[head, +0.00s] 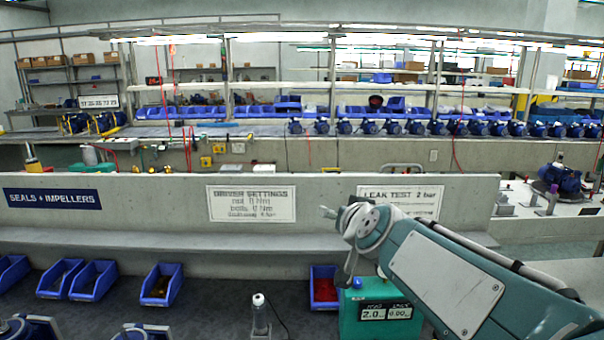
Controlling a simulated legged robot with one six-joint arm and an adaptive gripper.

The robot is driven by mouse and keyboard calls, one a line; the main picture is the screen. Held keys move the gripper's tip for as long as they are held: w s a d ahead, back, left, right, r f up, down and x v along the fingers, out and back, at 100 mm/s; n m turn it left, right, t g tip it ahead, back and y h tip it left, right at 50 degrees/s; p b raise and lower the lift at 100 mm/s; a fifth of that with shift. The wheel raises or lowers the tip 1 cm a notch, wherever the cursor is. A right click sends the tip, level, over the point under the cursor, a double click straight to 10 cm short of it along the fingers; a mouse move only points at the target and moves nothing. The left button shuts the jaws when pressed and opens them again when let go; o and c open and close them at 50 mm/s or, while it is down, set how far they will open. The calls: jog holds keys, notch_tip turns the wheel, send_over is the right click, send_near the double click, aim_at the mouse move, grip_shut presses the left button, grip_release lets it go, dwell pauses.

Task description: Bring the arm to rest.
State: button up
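My arm reaches in from the lower right of the head view, its teal and grey links raised above the bench. My gripper (329,212) is at the far end of the arm, small and partly hidden by the wrist joint. It is in front of the low grey wall, between two white signs. I cannot tell whether its fingers are open or shut. I see nothing clearly held in it.
Blue bins (93,280) stand on the dark bench (215,300); one bin with red parts (324,289) is below my wrist. A teal tester (378,312) with a display stands beside it. A white-topped tool (260,314) stands upright at front centre. The grey wall (150,205) runs behind.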

jog(key=s+d+f+g+h, duration=0.1)
jog(key=s+d+f+g, duration=0.1)
jog(key=s+f, duration=0.3)
jog(key=s+d+f+g+h, duration=0.1)
jog(key=s+d+f+g, duration=0.2)
jog(key=s, duration=1)
jog(key=s+d+f+n+g+h, duration=0.1)
jog(key=s+d+f+g, duration=0.2)
jog(key=s+f, duration=0.4)
jog(key=shift+s+d+f, duration=0.15)
jog(key=shift+s+f, duration=0.05)
jog(key=shift+s, duration=0.9)
